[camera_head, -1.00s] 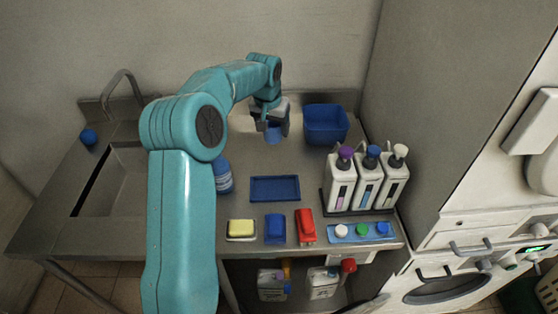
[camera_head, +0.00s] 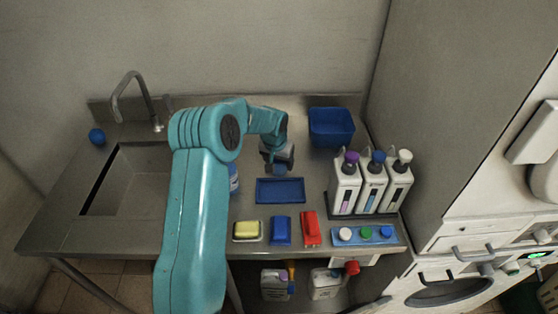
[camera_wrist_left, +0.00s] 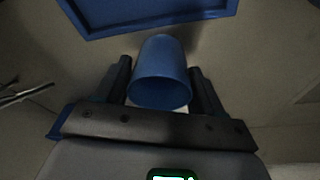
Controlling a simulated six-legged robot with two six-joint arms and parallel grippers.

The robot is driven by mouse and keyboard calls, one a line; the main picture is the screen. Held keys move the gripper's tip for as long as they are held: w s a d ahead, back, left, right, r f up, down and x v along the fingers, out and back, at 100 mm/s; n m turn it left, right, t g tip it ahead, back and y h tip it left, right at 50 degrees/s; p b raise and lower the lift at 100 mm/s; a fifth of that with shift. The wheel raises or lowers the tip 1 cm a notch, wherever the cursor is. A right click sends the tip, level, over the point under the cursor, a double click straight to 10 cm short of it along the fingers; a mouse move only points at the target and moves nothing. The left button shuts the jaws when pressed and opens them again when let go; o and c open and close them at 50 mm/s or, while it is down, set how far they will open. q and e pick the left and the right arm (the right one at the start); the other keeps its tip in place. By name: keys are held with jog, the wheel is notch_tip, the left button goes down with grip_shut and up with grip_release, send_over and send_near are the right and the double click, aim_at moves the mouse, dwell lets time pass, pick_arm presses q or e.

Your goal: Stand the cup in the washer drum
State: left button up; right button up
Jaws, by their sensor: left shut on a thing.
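A plain blue cup (camera_wrist_left: 160,75) sits between the two dark fingers of my left gripper (camera_wrist_left: 162,92) in the left wrist view, its open rim towards the camera. In the head view my left gripper (camera_head: 279,165) is over the steel counter, just behind the flat blue tray, shut on the cup (camera_head: 279,170), which shows only as a small blue patch. The white washer (camera_head: 445,290) is at the lower right, with a dark oval window in its front. The inside of its drum is not visible. My right gripper is out of view.
On the counter are a flat blue tray (camera_head: 280,190), a blue bin (camera_head: 331,127), pump bottles (camera_head: 372,188), a yellow sponge (camera_head: 247,230), a blue block (camera_head: 281,231), a red brush (camera_head: 310,229) and a button strip (camera_head: 364,235). A sink (camera_head: 125,180) is left. A tall grey cabinet (camera_head: 455,110) stands right.

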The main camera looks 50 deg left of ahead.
pick_arm(q)
jog(key=shift+f, duration=0.2)
jog(key=o, duration=1.1)
jog(key=shift+w, duration=0.1)
